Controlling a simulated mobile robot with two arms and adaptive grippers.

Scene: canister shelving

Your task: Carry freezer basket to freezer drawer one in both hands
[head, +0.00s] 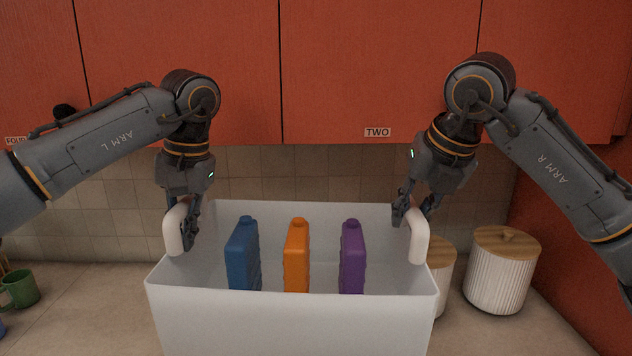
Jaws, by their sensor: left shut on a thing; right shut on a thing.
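The freezer basket (290,325) is a white open box in the lower middle of the head view. It holds a blue bottle (243,256), an orange bottle (297,258) and a purple bottle (352,258), all upright. My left gripper (185,225) is shut on the basket's left handle. My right gripper (408,215) is shut on its right handle. The basket looks level. Its underside is out of the picture, so I cannot tell whether it touches the counter. No freezer drawer can be made out in view.
The counter (90,305) runs along a tiled wall. Two ribbed white canisters with wooden lids stand right of the basket, one (500,275) in full view, the other (440,270) partly hidden. A green mug (22,288) is at far left. Red cabinets (340,60) hang above, one labelled TWO.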

